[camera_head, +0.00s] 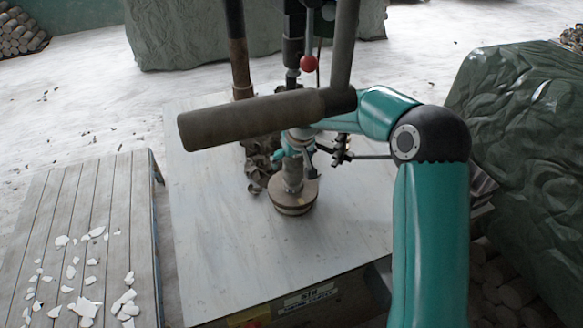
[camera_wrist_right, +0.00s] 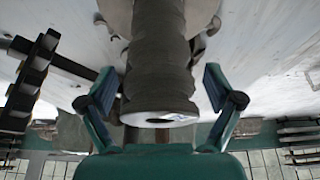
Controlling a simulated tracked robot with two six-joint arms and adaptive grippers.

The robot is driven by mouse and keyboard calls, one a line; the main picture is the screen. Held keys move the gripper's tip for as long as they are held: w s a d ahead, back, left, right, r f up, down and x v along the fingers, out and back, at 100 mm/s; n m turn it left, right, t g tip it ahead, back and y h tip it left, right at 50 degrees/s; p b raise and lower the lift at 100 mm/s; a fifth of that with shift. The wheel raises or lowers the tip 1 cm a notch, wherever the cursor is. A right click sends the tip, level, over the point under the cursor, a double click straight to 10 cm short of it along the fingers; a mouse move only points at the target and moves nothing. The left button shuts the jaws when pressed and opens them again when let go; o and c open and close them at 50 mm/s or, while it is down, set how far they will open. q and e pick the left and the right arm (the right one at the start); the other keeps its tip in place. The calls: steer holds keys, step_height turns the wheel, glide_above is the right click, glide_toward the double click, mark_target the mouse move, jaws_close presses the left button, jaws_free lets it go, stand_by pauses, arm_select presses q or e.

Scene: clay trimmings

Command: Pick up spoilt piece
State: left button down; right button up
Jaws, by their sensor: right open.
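The grey ribbed clay piece (camera_head: 292,174) stands upright on a round brown disc (camera_head: 293,203) on the white table. In the right wrist view the piece (camera_wrist_right: 160,55) is a dark, uneven column with a pale opening at its near end. My right gripper (camera_head: 298,141) is at the upper part of the piece, partly hidden by the overhead bar. In the wrist view its teal fingers (camera_wrist_right: 156,84) are open, one on each side of the piece, with gaps visible. My left gripper is not in view.
Curled clay trimmings (camera_head: 256,166) lie left of the disc. A thick dark bar (camera_head: 250,118) and upright posts (camera_head: 237,50) stand over the work area. Pale shards (camera_head: 85,280) lie on the slatted bench at left. A green covered heap (camera_head: 520,110) is at right. The front tabletop (camera_head: 220,260) is clear.

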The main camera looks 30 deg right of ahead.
steer(key=shift+f, duration=0.2)
jaws_close()
steer(key=shift+w+r, duration=0.1)
stand_by(0.5)
